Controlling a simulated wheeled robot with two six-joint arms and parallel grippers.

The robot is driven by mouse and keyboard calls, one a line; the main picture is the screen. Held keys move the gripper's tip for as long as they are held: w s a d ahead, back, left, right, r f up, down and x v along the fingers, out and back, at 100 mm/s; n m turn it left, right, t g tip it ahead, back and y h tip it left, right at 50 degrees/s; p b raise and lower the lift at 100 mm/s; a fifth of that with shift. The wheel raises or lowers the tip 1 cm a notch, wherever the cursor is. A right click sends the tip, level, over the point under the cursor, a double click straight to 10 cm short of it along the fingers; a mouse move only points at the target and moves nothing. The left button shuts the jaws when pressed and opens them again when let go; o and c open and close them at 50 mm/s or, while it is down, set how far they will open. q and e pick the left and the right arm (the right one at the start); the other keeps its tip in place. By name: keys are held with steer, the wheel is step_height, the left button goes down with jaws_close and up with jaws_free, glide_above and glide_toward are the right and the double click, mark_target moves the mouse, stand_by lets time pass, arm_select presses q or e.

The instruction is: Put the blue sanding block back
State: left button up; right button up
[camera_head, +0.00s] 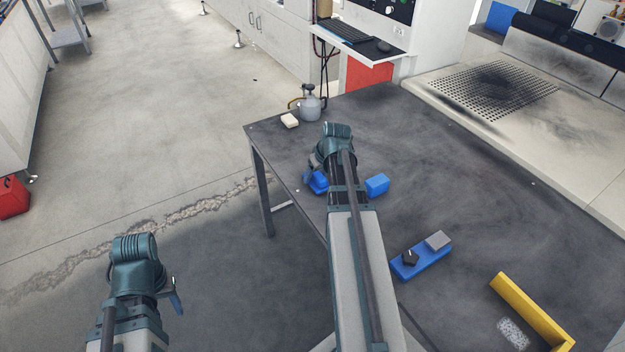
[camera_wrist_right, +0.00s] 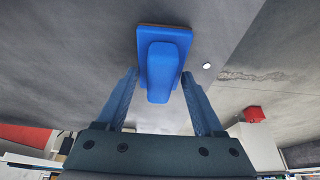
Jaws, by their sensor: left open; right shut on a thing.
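The blue sanding block (camera_wrist_right: 164,40), a flat plate with a raised grip, is between the fingertips of my right gripper (camera_wrist_right: 160,76) in the right wrist view.
The table's middle right is clear.

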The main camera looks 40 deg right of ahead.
steer(key=shift+s, duration=0.1)
steer(key=shift+f, duration=0.2)
steer(key=o, duration=1.3)
steer(key=shift+r, duration=0.1)
steer(key=shift+r, duration=0.2)
steer(key=p+v, duration=1.1)
steer(key=shift+s+r, duration=0.2)
steer(key=shift+r, duration=0.15)
